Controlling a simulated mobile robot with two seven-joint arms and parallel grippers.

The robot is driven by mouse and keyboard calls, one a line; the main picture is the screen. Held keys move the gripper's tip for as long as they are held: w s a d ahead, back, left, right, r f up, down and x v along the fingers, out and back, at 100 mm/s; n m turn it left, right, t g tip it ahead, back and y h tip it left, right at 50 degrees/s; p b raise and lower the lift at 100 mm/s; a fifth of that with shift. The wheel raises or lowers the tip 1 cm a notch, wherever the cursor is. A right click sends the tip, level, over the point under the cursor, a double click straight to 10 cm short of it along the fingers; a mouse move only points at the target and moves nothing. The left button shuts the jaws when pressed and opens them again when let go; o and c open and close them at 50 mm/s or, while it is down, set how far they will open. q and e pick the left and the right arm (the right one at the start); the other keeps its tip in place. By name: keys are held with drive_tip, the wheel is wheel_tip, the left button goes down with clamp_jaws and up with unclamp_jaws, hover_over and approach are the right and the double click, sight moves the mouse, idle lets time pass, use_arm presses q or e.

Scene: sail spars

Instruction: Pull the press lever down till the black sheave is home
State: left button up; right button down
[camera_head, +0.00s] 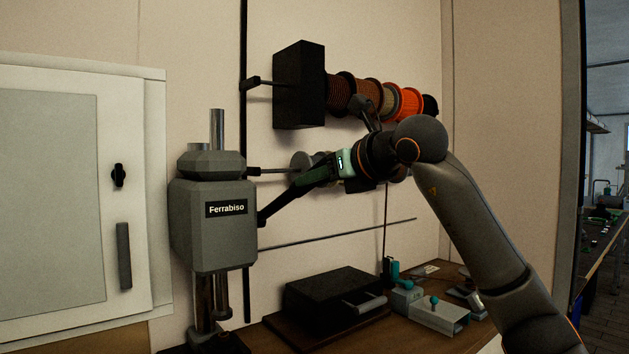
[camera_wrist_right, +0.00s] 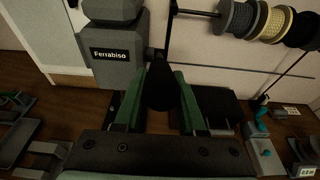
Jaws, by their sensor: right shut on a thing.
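The grey press (camera_head: 212,228) labelled Ferrabiso stands left of the middle in the head view and also fills the upper left of the right wrist view (camera_wrist_right: 113,72). Its black lever (camera_head: 283,203) slants up to the right from the press's side. My right gripper (camera_head: 312,178) is shut on the lever's outer end. In the right wrist view the lever's dark knob (camera_wrist_right: 161,88) sits between the green fingers (camera_wrist_right: 158,92). The black sheave cannot be made out; the press's foot is cut off by the lower picture edge. My left gripper is not in view.
Spools of cord (camera_head: 368,95) hang on a wall rod behind a black block (camera_head: 298,84), above my right arm. A black box (camera_head: 332,290) and teal-handled tools (camera_head: 432,312) stand on the brown bench below. A white cabinet (camera_head: 135,200) is at left.

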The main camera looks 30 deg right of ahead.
use_arm(q)
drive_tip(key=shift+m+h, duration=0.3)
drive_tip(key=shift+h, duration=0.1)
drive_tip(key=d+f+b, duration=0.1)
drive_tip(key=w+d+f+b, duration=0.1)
drive_tip(key=b, duration=0.1)
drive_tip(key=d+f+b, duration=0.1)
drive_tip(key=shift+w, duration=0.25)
use_arm(e)
wheel_tip(320, 180, down, 6)
drive_tip(key=s, duration=0.2)
use_arm(q)
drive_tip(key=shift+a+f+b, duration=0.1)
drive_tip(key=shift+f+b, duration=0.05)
drive_tip(key=shift+b, duration=0.15)
use_arm(e)
drive_tip(key=shift+f, duration=0.15)
use_arm(q)
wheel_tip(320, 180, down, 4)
drive_tip(key=b, duration=0.6)
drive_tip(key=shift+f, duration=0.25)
use_arm(e)
wheel_tip(320, 180, down, 8)
drive_tip(key=shift+s, duration=0.25)
drive_tip(key=shift+d+r, duration=0.1)
drive_tip(key=shift+r, duration=0.1)
